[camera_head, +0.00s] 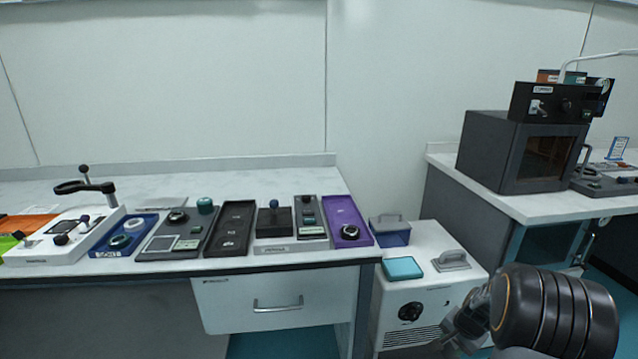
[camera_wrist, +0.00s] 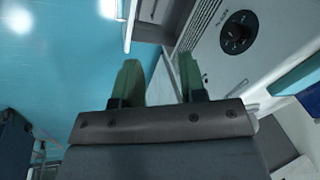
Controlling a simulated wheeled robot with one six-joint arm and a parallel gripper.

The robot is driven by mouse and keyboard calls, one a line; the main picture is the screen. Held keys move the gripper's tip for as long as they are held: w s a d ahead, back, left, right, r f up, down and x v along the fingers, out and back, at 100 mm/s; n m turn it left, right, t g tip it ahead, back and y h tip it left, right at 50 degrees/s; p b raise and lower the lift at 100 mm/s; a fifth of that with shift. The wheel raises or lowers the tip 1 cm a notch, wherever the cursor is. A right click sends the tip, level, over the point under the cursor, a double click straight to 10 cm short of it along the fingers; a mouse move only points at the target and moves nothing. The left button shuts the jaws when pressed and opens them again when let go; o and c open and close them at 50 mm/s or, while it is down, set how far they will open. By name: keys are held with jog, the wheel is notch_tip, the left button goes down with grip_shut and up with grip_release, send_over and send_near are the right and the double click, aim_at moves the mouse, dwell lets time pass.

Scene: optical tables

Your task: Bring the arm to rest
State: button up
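My arm shows at the lower right of the head view, low in front of the white cabinet (camera_head: 455,240). Its dark, ribbed link is nearest the camera. My gripper (camera_wrist: 159,78) shows in the wrist view with its two green fingers apart and nothing between them. In the wrist view the fingers lie over the blue floor (camera_wrist: 60,70) and the lower front of the white cabinet, with the cabinet's black dial (camera_wrist: 238,32) to their right. I cannot tell how far the fingertips are from the cabinet.
A long bench (camera_head: 262,267) at the left carries trays and devices, including a purple tray (camera_head: 340,212). A teal box (camera_head: 403,268) and a grey-lidded container (camera_head: 390,231) sit on the cabinet. A second bench (camera_head: 530,207) at the right carries a dark oven-like box (camera_head: 497,150).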

jog(key=s+a+r+n+p, duration=0.3)
jog(key=a+r+p, duration=0.35)
jog(key=r, duration=0.65)
jog(key=s+a+r+n+p, duration=0.25)
jog(key=a+r+p, duration=0.35)
jog(key=r, duration=0.7)
jog(key=s+a+r+n+p, duration=0.3)
jog(key=s+a+r+p, duration=0.1)
jog(key=r, duration=0.3)
jog(key=s+a+r+n+p, duration=0.3)
jog(key=s+a+r+p, duration=0.1)
jog(key=s+r, duration=0.2)
jog(key=shift+s+r+t, duration=0.15)
jog(key=shift+r+t, duration=0.25)
jog(key=shift+r, duration=0.35)
